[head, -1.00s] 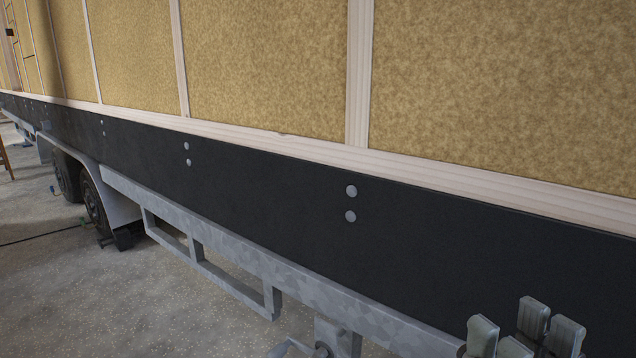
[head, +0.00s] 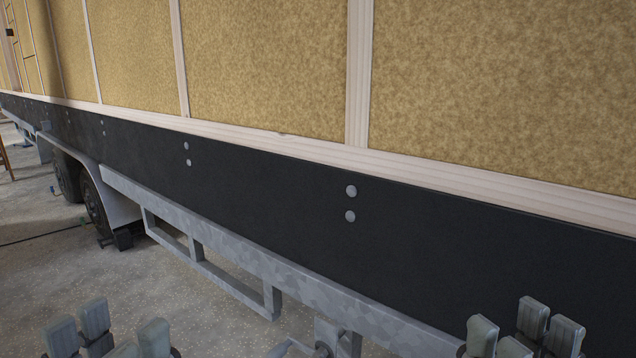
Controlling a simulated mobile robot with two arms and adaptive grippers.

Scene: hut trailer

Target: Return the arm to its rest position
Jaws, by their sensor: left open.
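My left gripper (head: 107,338) is at the bottom left of the head view, with only its grey finger pads showing above the picture's lower edge. It is open, with nothing seen between the pads. My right gripper (head: 524,336) is at the bottom right, in front of the trailer's black side board. Its pads stand apart with a gap and hold nothing visible. The rest of both arms is out of the picture.
The trailer's black side board (head: 270,187) runs across the view under tan wall panels (head: 265,65). A galvanized frame rail (head: 230,255) and wheels (head: 92,205) are below it. The concrete floor (head: 60,265) at lower left looks mostly clear, with a dark cable (head: 40,236) on it.

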